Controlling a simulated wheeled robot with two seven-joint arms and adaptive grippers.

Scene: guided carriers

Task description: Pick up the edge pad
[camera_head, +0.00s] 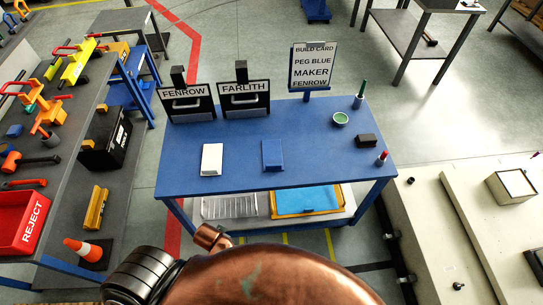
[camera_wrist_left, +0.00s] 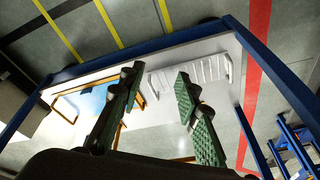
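Nothing in view is labelled as the edge pad, and I cannot tell which thing it is. On the blue table (camera_head: 235,137) lie a white block (camera_head: 211,159), a blue block (camera_head: 272,154) and a small black block (camera_head: 367,140). My left gripper (camera_wrist_left: 156,85) shows in the left wrist view with its two green ridged fingers apart and nothing between them. Behind the fingers is the table's pale lower shelf, with a blue pad in an orange tray (camera_wrist_left: 70,107) and a clear tray (camera_wrist_left: 205,70). My right gripper is not in view.
Two black holders, labelled FENROW (camera_head: 186,103) and FARLITH (camera_head: 243,98), stand at the table's back. A build card (camera_head: 313,66) reads peg blue, maker Fenrow. A green bowl (camera_head: 340,119) and upright pegs stand right. A cone (camera_head: 84,250) and red reject bin (camera_head: 22,222) are left.

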